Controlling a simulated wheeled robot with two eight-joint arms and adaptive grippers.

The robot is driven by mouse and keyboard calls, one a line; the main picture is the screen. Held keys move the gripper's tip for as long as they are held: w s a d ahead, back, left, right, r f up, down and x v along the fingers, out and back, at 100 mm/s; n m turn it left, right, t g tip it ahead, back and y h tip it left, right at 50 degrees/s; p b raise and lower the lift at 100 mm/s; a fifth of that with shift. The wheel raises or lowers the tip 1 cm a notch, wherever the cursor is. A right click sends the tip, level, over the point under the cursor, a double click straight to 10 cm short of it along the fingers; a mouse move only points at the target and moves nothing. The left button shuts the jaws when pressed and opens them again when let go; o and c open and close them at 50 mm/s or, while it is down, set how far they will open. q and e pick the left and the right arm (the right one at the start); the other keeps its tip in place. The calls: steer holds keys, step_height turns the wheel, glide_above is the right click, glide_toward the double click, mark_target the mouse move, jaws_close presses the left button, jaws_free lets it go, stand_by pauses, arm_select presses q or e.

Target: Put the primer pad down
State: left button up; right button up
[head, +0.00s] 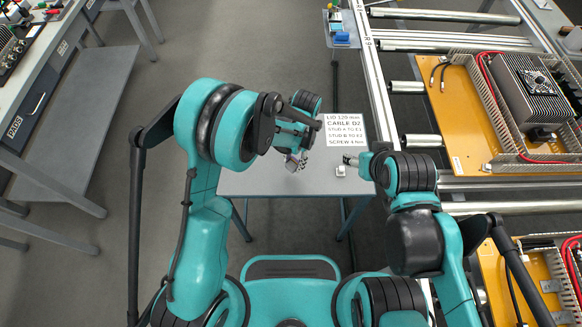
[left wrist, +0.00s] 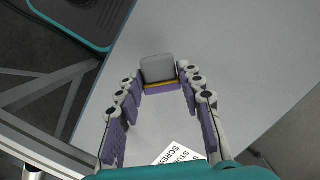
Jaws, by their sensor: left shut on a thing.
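The primer pad (left wrist: 158,69) is a small grey block with a yellow strip and a purple lower part. It sits between the fingertips of my left gripper (left wrist: 160,86), which is shut on it. In the head view my left gripper (head: 296,161) is over the left-middle part of the grey table (head: 262,182). The pad is hard to make out there, and I cannot tell whether it touches the table. My right gripper (head: 351,160) is at the table's right side, too small to tell open or shut.
A printed white sheet (head: 346,131) lies at the table's back right. A small white object (head: 340,171) is beside my right gripper. A metal frame with yellow panels (head: 458,118) stands to the right, workbenches (head: 75,115) to the left. The table's front left is clear.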

mark_target(291, 166)
arm_select(q)
steer(key=shift+w+a+f, duration=0.3)
steer(key=shift+a+f, duration=0.15)
steer(key=shift+a, duration=0.1)
steer(key=shift+f+b, duration=0.85)
steer(key=shift+f, duration=1.1)
steer(key=shift+f, duration=0.15)
steer(key=o, duration=1)
